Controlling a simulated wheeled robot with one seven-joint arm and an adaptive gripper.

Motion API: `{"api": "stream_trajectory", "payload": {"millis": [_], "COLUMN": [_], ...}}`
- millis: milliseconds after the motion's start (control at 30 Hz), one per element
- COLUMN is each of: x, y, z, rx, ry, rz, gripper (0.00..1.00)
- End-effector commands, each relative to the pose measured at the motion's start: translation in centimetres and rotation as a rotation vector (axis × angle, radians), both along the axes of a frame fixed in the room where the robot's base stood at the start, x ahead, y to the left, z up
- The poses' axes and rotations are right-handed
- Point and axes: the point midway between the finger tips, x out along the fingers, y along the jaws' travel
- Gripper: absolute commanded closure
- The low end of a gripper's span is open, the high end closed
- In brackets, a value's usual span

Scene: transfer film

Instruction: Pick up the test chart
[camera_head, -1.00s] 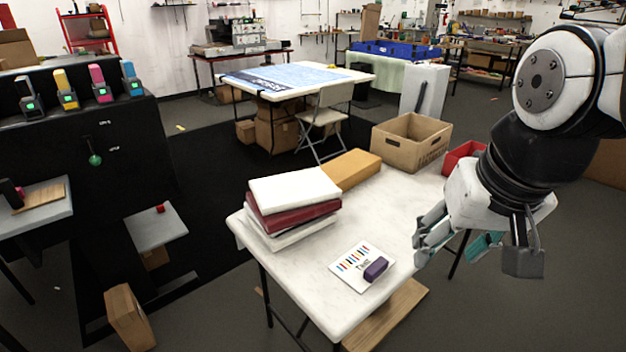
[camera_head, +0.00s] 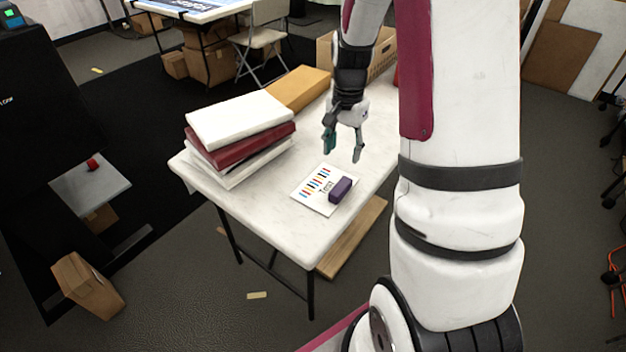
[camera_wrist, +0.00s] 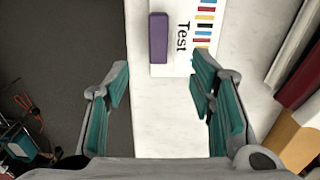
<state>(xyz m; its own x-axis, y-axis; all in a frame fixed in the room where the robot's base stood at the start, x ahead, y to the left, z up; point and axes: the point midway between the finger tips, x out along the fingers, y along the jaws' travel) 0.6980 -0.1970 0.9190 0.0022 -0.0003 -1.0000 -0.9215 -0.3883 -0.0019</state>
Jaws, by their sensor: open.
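The test chart (camera_head: 312,196) is a white sheet with coloured bars and the word "Test". It lies flat near the front edge of the white table (camera_head: 262,225). A purple block (camera_head: 340,189) rests on its right part. In the wrist view the chart (camera_wrist: 203,38) and the purple block (camera_wrist: 159,38) show at the top, beyond my fingertips. My gripper (camera_head: 343,150) is open and empty, with teal finger pads. It hangs above the table, a little behind the chart in the head view. In the wrist view bare tabletop shows between the fingers of my gripper (camera_wrist: 158,88).
A stack of white and dark red books (camera_head: 238,138) lies left of the chart, with a yellow-brown box (camera_head: 300,88) behind it. A cardboard box (camera_head: 326,55) at the table's back is partly hidden by my arm. Bare tabletop surrounds the chart.

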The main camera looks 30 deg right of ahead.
Motion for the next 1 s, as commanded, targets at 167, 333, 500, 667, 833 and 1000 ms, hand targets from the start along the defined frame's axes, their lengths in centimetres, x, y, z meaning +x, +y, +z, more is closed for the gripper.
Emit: {"api": "stream_trajectory", "payload": {"millis": [167,333,500,667,833,1000], "x": [-0.1,-0.1,-0.1,0.0,-0.2,-0.2], "y": [-0.2,-0.2,-0.2,-0.2,-0.4,-0.5], "z": [-2.3,-5.6,-8.0,-8.9,-10.8,-13.1], "rx": [0.002,0.003,0.001,0.0,0.002,0.001], "ry": [0.006,0.008,0.005,0.003,0.005,0.005], "rz": [-0.01,-0.008,-0.008,-0.007,-0.007,-0.008], "gripper": [0.5,0.5,0.5,0.5,0.5,0.5]}}
